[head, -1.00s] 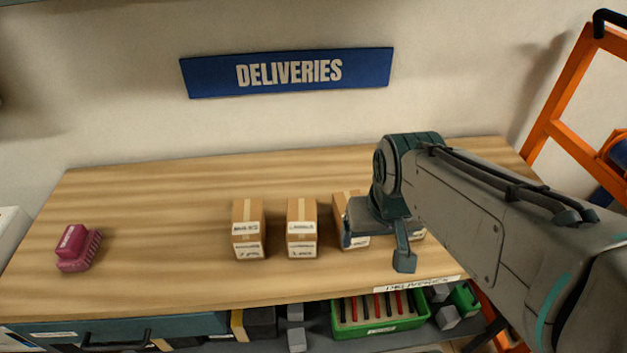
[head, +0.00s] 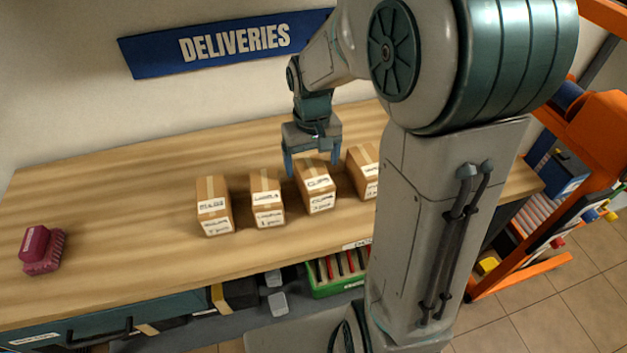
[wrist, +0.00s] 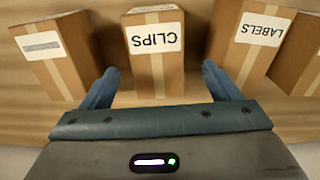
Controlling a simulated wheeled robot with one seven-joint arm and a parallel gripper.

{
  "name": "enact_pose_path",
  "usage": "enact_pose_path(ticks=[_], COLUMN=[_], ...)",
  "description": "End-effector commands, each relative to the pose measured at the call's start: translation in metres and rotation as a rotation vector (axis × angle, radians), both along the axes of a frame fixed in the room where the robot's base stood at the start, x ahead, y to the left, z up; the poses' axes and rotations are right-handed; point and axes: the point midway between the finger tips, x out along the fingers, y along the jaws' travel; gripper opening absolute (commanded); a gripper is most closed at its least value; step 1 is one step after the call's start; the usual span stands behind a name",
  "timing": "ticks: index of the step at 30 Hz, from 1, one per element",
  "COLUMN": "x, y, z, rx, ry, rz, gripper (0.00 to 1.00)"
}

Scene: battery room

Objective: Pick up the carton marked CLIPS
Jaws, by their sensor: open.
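The carton marked CLIPS (wrist: 156,72) is a brown box with a tape strip and a white label, between my gripper's fingers in the wrist view. In the head view it is the third carton (head: 319,201) from the left, standing on the wooden bench. My gripper (head: 312,166) is open over the back of this carton, pointing down. In the wrist view the fingers of my gripper (wrist: 159,72) lie one on each side of the box, with gaps showing. I cannot tell how far down the fingers reach.
The carton marked LABELS (head: 267,200) stands close on one side; another carton (head: 362,172) is close on the other, partly behind my arm. A further carton (head: 213,207) is at left. A magenta brush-like object (head: 42,250) lies far left. The bench (head: 120,215) between is clear.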

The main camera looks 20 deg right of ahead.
Motion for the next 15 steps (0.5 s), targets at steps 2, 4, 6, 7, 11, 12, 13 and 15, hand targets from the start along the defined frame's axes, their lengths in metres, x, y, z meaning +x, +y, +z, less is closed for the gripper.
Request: enact_pose_path(ticks=[2,4,6,7,11,12,13,15], x=[-0.001,-0.001,-0.001,-0.001,-0.001,-0.001,-0.002,-0.003], y=[0.000,0.000,0.000,0.000,-0.001,-0.001,-0.002,-0.003], z=[-0.016,-0.027,-0.034,-0.036,-0.043,-0.047,-0.050,-0.061], rx=[0.001,0.001,0.001,0.001,0.001,0.001,0.001,0.001], ry=[0.004,0.003,0.002,0.001,0.001,0.002,0.003,0.005], rz=[0.000,0.000,0.000,0.000,0.000,-0.001,-0.001,-0.001], gripper=[0.84,0.84,0.84,0.84,0.84,0.84,0.84,0.84])
